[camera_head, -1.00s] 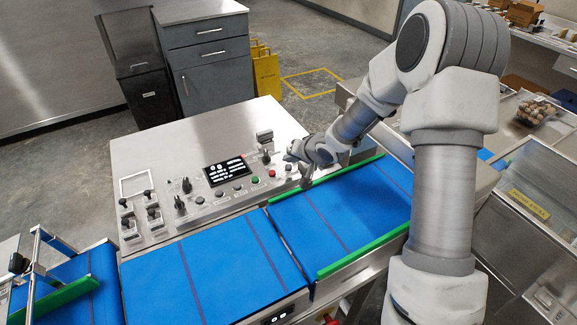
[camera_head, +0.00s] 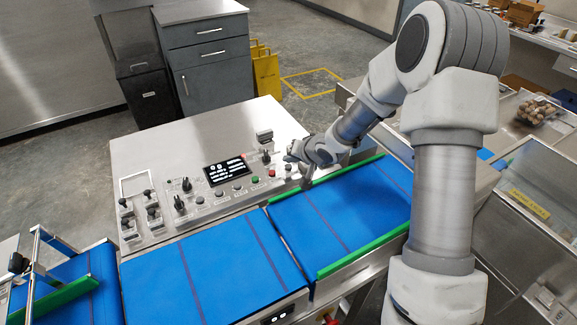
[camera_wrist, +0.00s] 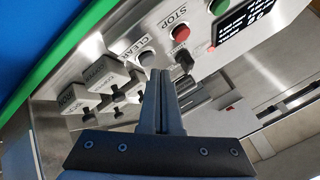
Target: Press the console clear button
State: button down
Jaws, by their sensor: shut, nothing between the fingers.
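The console (camera_head: 190,215) is a metal panel with a dark screen, knobs and a row of buttons. Its clear button (camera_wrist: 147,59) is a small round grey button beside the label CLEAR in the wrist view. It also shows in the head view (camera_head: 288,168), right of the red stop button (camera_head: 271,173). My gripper (camera_wrist: 160,75) is shut and empty, its fingertips close to the clear button. In the head view my gripper (camera_head: 305,182) is over the console's right end. I cannot tell whether the fingertips touch the button.
The red stop button also shows in the wrist view (camera_wrist: 180,32), with the green button (camera_wrist: 218,8) beyond it. Several grey switches (camera_wrist: 88,78) lie left of my fingers. A blue conveyor (camera_head: 335,215) with green side rails (camera_head: 365,250) runs along the console's front.

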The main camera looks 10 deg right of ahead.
jog(key=shift+f, duration=0.3)
jog(key=shift+f+b, duration=0.3)
jog(key=shift+f, duration=0.1)
dwell(0.6)
jog(key=shift+r+p, duration=0.8)
jog(key=shift+p, duration=0.15)
notch_tip(320, 180, up, 5)
jog(key=p, duration=0.5)
jog(key=shift+r, duration=0.1)
dwell(0.7)
